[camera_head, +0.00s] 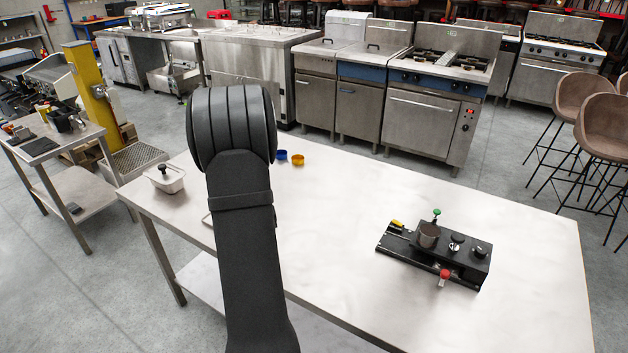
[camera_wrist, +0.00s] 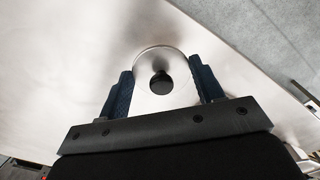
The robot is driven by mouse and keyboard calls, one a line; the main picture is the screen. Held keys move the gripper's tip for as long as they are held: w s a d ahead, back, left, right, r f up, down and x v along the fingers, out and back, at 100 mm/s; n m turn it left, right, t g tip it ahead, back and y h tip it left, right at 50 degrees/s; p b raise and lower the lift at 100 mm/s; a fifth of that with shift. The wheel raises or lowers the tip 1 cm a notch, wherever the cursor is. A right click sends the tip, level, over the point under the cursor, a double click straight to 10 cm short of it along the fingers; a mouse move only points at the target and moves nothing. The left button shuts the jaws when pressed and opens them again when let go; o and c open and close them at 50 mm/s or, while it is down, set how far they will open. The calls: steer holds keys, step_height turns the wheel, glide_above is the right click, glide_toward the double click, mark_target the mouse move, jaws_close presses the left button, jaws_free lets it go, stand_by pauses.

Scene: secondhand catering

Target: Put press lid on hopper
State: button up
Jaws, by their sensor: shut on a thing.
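My gripper (camera_wrist: 161,72) shows in the wrist view with its two dark blue fingers apart, one on each side of a pale, round-edged lid (camera_wrist: 160,58) with a black knob (camera_wrist: 161,84). The gripper is shut on this lid, which looks like the press lid. In the head view my own arm hides both gripper and lid. A black press (camera_head: 462,262) lies on the right part of the table.
The steel table (camera_head: 350,200) is mostly clear. A blue ring (camera_head: 282,155) and a yellow ring (camera_head: 298,160) lie near the back edge.

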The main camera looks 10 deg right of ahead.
steer(key=s+d+r, duration=0.1)
steer(key=d+r, duration=0.1)
steer(key=d, duration=1.1)
steer(key=s+d+r, duration=0.1)
steer(key=d+r, duration=0.2)
steer(key=d, duration=1)
steer(key=s+d+r, duration=0.1)
steer(key=d+r, duration=0.1)
steer(key=d, duration=1)
glide_above(356, 222)
steer(key=f, duration=0.6)
steer(key=shift+s+d+f, duration=0.1)
steer(key=shift+s, duration=0.15)
steer(key=shift+w+f, duration=0.15)
steer(key=shift+f, duration=1.95)
steer(key=shift+f, duration=0.1)
steer(key=o, duration=1)
steer(key=shift+c, duration=0.2)
